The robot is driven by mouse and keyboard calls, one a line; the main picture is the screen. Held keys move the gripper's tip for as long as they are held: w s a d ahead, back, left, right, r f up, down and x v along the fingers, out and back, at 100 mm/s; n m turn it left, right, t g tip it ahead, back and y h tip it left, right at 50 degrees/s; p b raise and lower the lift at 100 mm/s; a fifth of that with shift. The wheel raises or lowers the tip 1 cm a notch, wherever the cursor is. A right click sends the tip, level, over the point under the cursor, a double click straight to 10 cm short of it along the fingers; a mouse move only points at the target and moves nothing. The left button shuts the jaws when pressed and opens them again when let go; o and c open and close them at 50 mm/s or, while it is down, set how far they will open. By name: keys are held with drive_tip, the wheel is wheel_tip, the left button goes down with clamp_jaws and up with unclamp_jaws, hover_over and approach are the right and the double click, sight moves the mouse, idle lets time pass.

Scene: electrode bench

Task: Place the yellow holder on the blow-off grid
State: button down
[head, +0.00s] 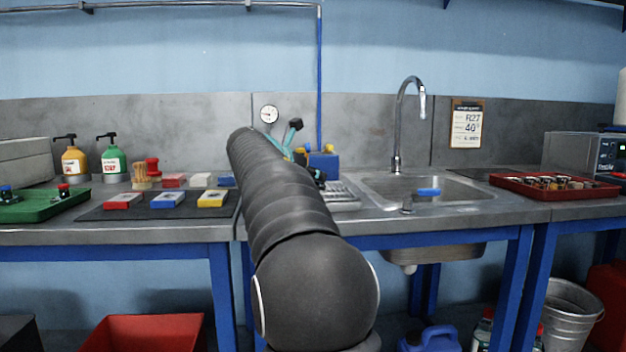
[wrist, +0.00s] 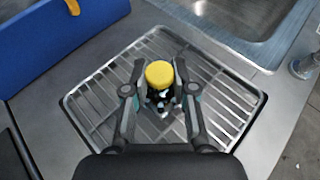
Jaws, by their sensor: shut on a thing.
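The yellow holder (wrist: 159,74) shows in the wrist view as a round yellow cap on a darker body. My gripper (wrist: 160,92) is shut on it, with one finger on each side. The holder is over the middle of the blow-off grid (wrist: 108,92), a square wire rack. I cannot tell whether its base touches the wires. In the head view my arm hides the holder and most of my gripper, and part of the grid (head: 345,197) shows right of my arm.
The sink (head: 440,190) with a blue object (head: 429,192) lies right of the grid. A blue box (head: 324,163) stands behind the grid. A dark mat (head: 150,207) with coloured blocks and a green tray (head: 38,208) are on the left. A red tray (head: 520,184) is at far right.

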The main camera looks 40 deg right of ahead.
drive_tip(key=c, duration=0.9)
unclamp_jaws()
drive_tip(key=shift+c, duration=0.2)
drive_tip(key=shift+a+r, duration=0.15)
drive_tip(key=v, duration=1.1)
drive_tip(key=shift+p, duration=0.4)
drive_tip(key=shift+s+a, duration=0.15)
drive_tip(key=shift+a, duration=0.2)
